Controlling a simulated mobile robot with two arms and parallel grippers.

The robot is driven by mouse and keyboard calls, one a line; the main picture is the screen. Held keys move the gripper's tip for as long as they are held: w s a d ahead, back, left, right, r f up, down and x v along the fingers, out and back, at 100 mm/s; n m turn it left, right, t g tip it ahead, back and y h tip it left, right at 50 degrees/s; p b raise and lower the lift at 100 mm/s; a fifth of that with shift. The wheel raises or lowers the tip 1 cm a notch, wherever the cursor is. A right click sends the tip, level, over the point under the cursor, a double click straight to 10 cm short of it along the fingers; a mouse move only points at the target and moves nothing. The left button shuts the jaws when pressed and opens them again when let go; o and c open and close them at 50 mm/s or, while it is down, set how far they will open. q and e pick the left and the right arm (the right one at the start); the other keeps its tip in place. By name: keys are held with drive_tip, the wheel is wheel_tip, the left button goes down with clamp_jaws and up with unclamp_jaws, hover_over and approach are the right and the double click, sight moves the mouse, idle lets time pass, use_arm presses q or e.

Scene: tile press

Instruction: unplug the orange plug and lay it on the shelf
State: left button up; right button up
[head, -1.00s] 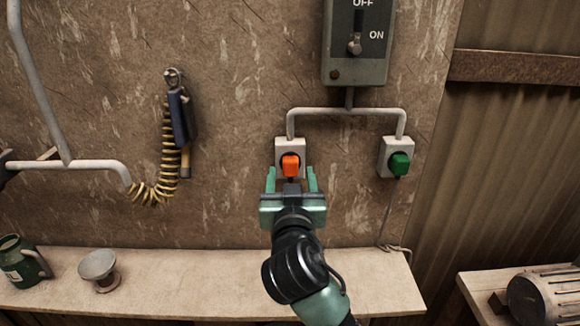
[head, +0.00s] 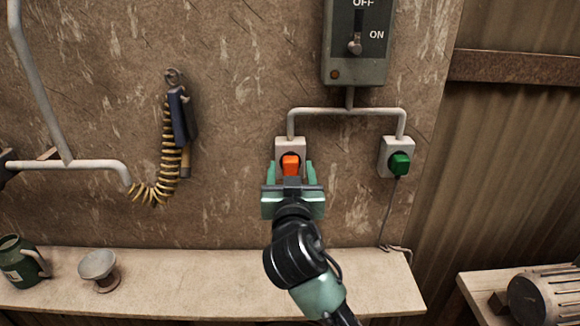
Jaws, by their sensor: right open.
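The orange plug (head: 291,163) sits in the left white wall socket (head: 290,144). My right gripper (head: 291,172) is open, with one finger on each side of the plug's lower part as seen from here. I cannot tell whether the fingers touch it. The gripper body hides whatever is below the plug. The pale shelf (head: 190,285) runs along the wall below, and its middle is bare. My left gripper is not in view.
A green plug (head: 399,164) with a hanging cord sits in the right socket. A switch box (head: 357,45) is above. A green mug (head: 20,263) and a small bowl-shaped cup (head: 99,268) stand on the shelf's left. A coiled hose (head: 165,160) hangs on the wall.

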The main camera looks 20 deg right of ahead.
idle(0.5)
clamp_jaws()
drive_tip(key=shift+s+a, duration=0.1)
drive_tip(key=shift+s, duration=0.05)
drive_tip(key=shift+v, duration=2.85)
drive_tip(key=shift+r, duration=0.1)
